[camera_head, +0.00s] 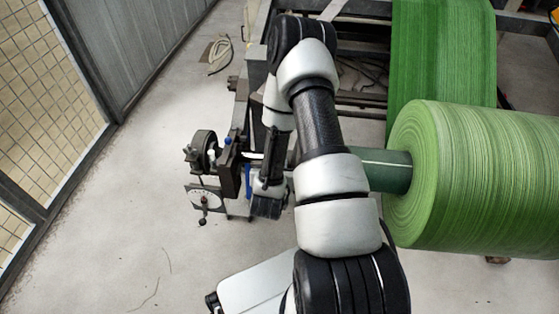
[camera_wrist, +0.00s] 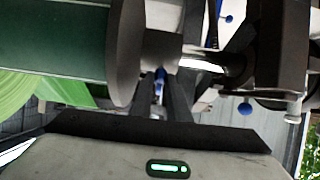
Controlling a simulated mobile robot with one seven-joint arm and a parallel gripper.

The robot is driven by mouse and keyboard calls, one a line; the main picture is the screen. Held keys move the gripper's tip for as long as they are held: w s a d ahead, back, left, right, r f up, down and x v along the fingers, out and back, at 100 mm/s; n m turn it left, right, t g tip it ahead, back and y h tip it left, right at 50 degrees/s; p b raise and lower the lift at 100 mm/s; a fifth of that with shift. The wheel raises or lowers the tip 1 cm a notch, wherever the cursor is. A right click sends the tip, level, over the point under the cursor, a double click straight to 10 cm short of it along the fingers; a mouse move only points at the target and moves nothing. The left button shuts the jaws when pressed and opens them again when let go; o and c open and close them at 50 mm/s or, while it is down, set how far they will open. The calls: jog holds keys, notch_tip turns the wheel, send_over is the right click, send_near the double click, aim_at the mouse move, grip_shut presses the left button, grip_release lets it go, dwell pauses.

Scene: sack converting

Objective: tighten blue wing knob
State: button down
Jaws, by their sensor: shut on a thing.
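The blue wing knob (camera_wrist: 160,78) shows as a small blue strip between my fingers in the wrist view, under a grey collar (camera_wrist: 160,50) on the roll's shaft. My gripper (camera_wrist: 161,88) is shut on this knob. The fingers hide most of it, so its turn angle cannot be told. In the head view my gripper (camera_head: 269,180) is beside the shaft's end, partly behind my own arm. The knob cannot be made out there.
A large green roll (camera_head: 470,180) sits on the dark green core (camera_wrist: 50,40) beside the collar. Other blue knobs (camera_wrist: 228,18) (camera_wrist: 245,108) are on the stand at right. A dial plate (camera_head: 207,198) hangs left of the stand. The floor at left is mostly clear.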

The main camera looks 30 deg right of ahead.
jog(key=shift+w+r, duration=0.1)
jog(key=c, duration=1.7)
grip_release()
jog(key=shift+p+v, duration=4.25)
jog(key=shift+v, duration=4.45)
jog(key=shift+d, duration=0.15)
